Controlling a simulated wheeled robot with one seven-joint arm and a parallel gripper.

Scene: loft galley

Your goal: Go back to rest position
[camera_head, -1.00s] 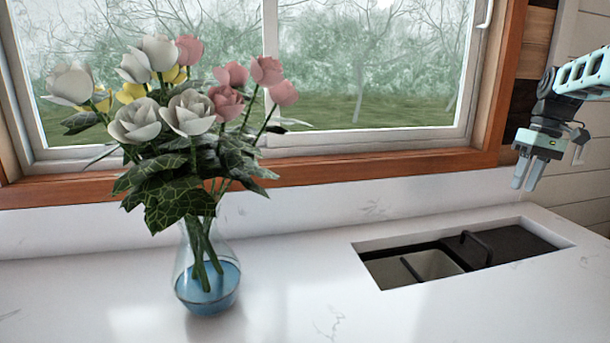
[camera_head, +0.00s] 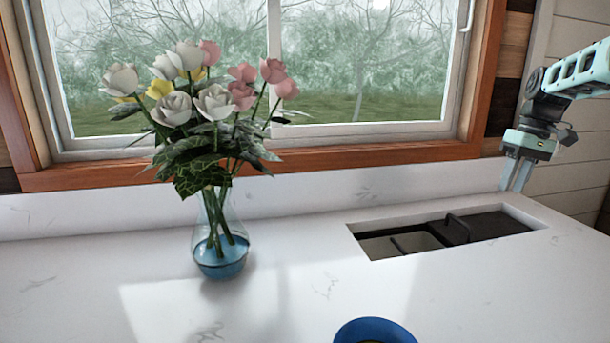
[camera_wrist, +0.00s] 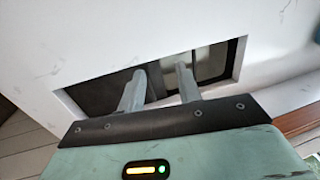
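My gripper (camera_head: 516,175) hangs at the right side of the head view, above the back right of the white counter, pointing down. Its two fingers are apart with nothing between them. In the wrist view my gripper (camera_wrist: 160,82) shows both fingers spread and empty, over the sink opening (camera_wrist: 95,95). In the head view the sink (camera_head: 375,246) is a dark recess in the counter, to the left of and below my gripper.
A glass vase (camera_head: 220,250) of white, pink and yellow flowers stands on the counter (camera_head: 80,290) at left. A blue round dish (camera_head: 350,330) is partly in view at the bottom edge. A wood-framed window (camera_head: 350,153) is behind. The counter between vase and sink is clear.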

